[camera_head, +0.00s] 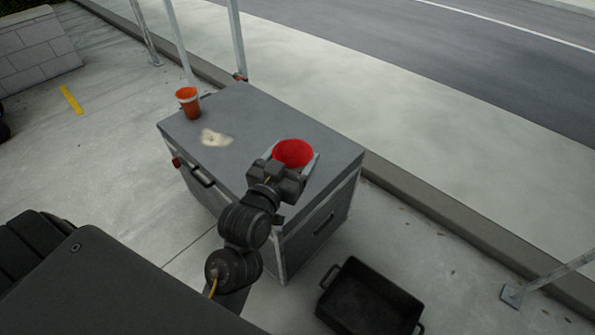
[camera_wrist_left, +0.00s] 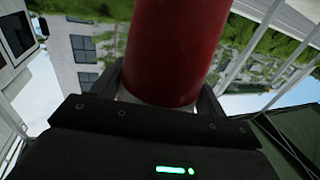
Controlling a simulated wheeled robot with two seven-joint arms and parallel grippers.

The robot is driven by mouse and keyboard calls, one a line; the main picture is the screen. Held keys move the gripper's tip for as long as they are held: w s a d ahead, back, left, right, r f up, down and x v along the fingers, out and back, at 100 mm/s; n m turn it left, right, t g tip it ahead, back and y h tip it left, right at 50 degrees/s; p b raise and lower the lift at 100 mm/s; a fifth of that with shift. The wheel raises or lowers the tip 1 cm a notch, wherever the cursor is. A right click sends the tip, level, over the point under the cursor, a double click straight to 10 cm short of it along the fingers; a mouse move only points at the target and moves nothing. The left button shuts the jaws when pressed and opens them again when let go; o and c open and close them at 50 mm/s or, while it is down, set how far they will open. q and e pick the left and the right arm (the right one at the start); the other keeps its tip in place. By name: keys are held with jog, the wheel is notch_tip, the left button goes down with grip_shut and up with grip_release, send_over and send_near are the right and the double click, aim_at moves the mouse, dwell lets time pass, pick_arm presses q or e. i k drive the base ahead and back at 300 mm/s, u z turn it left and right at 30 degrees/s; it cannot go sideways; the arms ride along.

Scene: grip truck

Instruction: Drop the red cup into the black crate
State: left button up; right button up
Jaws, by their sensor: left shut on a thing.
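The red cup (camera_head: 293,153) is at the right part of the top of a grey case, its open mouth facing up. My left gripper (camera_head: 290,160) is shut on it, with one finger on each side. In the left wrist view the red cup (camera_wrist_left: 175,50) fills the upper middle, between the fingers of my left gripper (camera_wrist_left: 165,95). I cannot tell whether the cup still touches the case top. The black crate (camera_head: 368,300) is on the ground at the lower right of the case; it looks empty, and its lower edge is cut off. My right gripper is not in view.
The grey case (camera_head: 245,115) has handles on its sides. An orange cup (camera_head: 188,102) stands on its far left, beside a pale patch (camera_head: 215,138). Metal poles (camera_head: 237,40) rise behind the case. A kerb (camera_head: 430,205) runs behind, with a pole foot (camera_head: 512,296) at right.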

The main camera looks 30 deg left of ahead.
aim_at(359, 312)
jog(key=u, duration=0.5)
jog(key=k, duration=1)
jog(key=z, duration=2.25)
jog(key=i, duration=0.15)
jog(key=u, duration=0.55)
